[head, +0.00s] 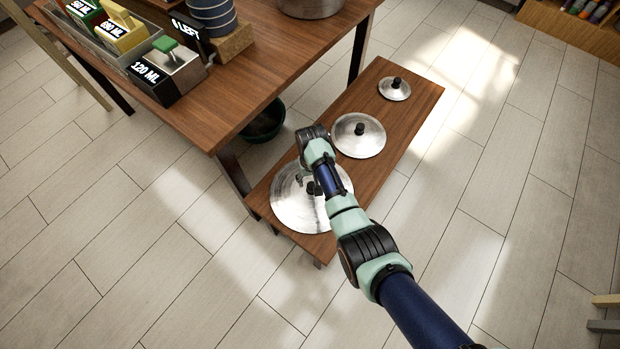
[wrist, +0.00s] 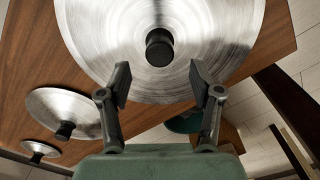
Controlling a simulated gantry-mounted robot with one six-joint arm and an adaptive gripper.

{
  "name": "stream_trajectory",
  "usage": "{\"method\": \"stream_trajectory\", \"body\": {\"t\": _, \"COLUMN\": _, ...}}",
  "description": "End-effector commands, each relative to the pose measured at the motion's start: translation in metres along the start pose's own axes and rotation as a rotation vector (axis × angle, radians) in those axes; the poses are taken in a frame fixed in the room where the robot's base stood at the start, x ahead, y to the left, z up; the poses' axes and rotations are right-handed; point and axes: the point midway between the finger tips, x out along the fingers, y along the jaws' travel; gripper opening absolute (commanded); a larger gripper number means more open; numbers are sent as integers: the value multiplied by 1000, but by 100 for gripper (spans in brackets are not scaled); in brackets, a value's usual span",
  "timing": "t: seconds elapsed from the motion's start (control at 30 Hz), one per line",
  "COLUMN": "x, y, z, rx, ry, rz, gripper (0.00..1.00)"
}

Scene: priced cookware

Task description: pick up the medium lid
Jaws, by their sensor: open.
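Three round silver lids with black knobs lie in a row on a low wooden bench. The medium lid (head: 366,144) is the middle one. In the wrist view the medium lid (wrist: 48,107) is at the lower left, outside my fingers. The large lid (head: 290,209) is at the bench's near end, partly hidden by my arm. The small lid (head: 394,90) is at the far end. My gripper (wrist: 158,80) is open and empty. It is over the large lid (wrist: 110,40), whose black knob shows just beyond the gap between the fingertips.
The low bench (head: 420,100) stands beside a taller wooden table (head: 270,60), whose edge and legs are close on the left. That table carries labelled containers (head: 165,70) and a stack of bowls (head: 212,15). A dark green bin (head: 264,122) is under it.

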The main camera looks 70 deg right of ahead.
Motion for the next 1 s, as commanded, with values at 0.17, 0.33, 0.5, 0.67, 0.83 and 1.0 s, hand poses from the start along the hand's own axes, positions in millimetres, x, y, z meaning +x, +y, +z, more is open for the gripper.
{"method": "stream_trajectory", "body": {"t": 0.17, "x": 35, "y": 1, "z": 0, "rx": 0, "ry": 0, "rz": 0, "gripper": 64}}
{"method": "stream_trajectory", "body": {"t": 0.33, "x": 52, "y": 1, "z": 0, "rx": 0, "ry": 0, "rz": 0, "gripper": 64}}
{"method": "stream_trajectory", "body": {"t": 0.5, "x": 49, "y": 1, "z": 0, "rx": 0, "ry": 1, "rz": 0, "gripper": 64}}
{"method": "stream_trajectory", "body": {"t": 0.67, "x": 49, "y": 1, "z": 0, "rx": 0, "ry": 0, "rz": 0, "gripper": 38}}
{"method": "stream_trajectory", "body": {"t": 0.83, "x": 49, "y": 1, "z": 1, "rx": 0, "ry": 0, "rz": 0, "gripper": 9}}
{"method": "stream_trajectory", "body": {"t": 1.0, "x": 49, "y": 1, "z": 1, "rx": 0, "ry": 0, "rz": 0, "gripper": 0}}
